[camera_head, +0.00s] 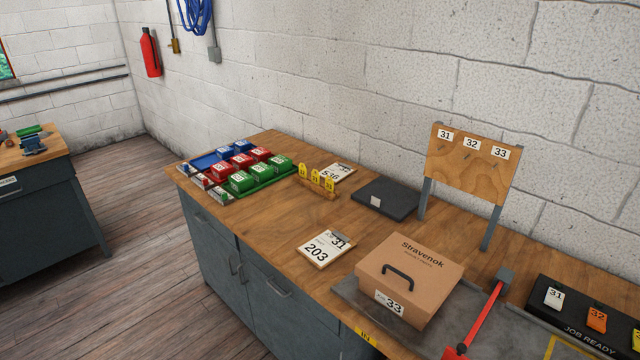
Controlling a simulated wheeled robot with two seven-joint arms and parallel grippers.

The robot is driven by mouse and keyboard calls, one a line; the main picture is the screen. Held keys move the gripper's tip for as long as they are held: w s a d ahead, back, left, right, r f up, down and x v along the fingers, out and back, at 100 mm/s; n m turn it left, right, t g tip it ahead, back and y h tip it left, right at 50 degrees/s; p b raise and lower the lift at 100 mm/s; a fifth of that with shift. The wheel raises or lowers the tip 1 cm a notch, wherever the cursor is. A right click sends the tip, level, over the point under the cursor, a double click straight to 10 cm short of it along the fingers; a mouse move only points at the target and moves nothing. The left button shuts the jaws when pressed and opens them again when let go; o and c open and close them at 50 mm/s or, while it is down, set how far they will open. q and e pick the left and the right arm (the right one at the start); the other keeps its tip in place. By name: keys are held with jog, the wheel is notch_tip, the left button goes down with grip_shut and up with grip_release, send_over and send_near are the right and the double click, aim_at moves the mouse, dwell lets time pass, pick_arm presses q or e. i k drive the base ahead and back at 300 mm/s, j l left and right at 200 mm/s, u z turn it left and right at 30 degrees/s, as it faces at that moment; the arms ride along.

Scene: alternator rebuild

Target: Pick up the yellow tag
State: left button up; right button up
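Several small yellow tags (316,178) with dark marks stand upright in a row in a wooden holder (319,191) at the middle of the workbench. Another yellow tag (636,340) is cut off by the right edge of the view, on the black "JOB READY" tray (560,318), beside a white tag 31 (553,297) and an orange tag 32 (597,318). Which yellow tag the task means, I cannot tell. Neither of my grippers is in view.
A cardboard box (430,262) marked 33 stands on a grey mat, beside a red bar (483,318). A card reading 31 and 203 (325,247), a black plate (385,198), coloured bins (240,181) and a wooden board (470,172) are on the bench (262,232). The left-middle top is clear.

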aim_at(329, 184)
jog(key=i+j, duration=0.25)
jog(key=i+j+z, duration=0.1)
jog(key=i+j, duration=0.2)
jog(key=j, duration=0.15)
jog(key=i+j, duration=0.25)
jog(key=j, duration=0.15)
jog(key=i+j+z, duration=0.15)
jog(key=i+j, duration=0.1)
jog(key=j, duration=0.1)
